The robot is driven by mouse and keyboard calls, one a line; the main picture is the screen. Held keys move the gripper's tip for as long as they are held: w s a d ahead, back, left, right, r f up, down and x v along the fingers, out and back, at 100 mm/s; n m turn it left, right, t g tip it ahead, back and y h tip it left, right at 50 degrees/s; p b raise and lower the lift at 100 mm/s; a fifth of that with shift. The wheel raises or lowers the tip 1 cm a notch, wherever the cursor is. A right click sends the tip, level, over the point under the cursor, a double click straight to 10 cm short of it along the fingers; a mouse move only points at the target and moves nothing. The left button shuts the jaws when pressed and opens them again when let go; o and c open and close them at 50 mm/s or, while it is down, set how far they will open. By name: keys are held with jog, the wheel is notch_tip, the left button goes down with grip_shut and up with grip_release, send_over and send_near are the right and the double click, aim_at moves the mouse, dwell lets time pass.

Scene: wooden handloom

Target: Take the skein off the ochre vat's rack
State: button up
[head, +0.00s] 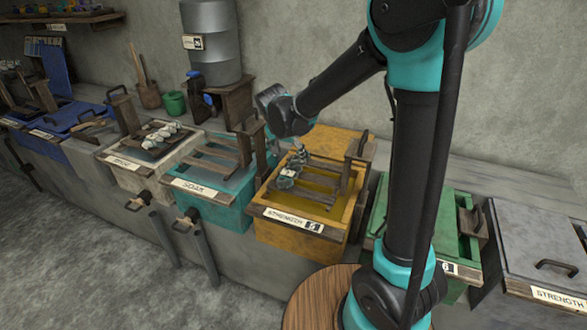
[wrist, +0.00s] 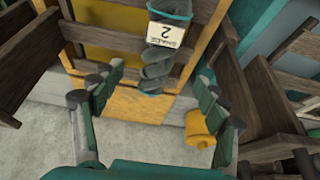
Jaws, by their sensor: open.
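The ochre vat (head: 352,218) stands in the row, with a wooden rack (head: 318,196) over its yellow liquid. A grey twisted skein (wrist: 154,75) with a white tag marked 2 and a teal band at its top shows in the wrist view, against the rack's bars and yellow. In the head view a small pale bundle (head: 286,178) on the rack, at my gripper, seems to be this skein. My gripper (wrist: 160,105) is open, its two fingers apart on either side of the skein's lower end, nothing held. In the head view it is small and partly merged with the rack.
A teal vat labelled SOAK (head: 206,192) stands left of the ochre vat and a green vat (head: 450,235) right. Upright wooden posts (head: 354,160) rise by the rack. A yellow cylinder (wrist: 200,128) lies near my right finger in the wrist view. A round wooden top (head: 318,298) stands in front.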

aim_at(294, 165)
jog(key=x, duration=0.4)
jog(key=shift+w+x, duration=0.15)
jog(key=shift+x, duration=1.15)
jog(key=shift+w+x, duration=0.15)
jog(key=shift+x, duration=1.15)
jog(key=shift+d+r, duration=0.15)
jog(key=shift+d, duration=0.05)
jog(key=shift+c, duration=0.5)
jog(key=c, duration=1.4)
jog(key=shift+o, duration=0.2)
jog(key=shift+r, duration=0.15)
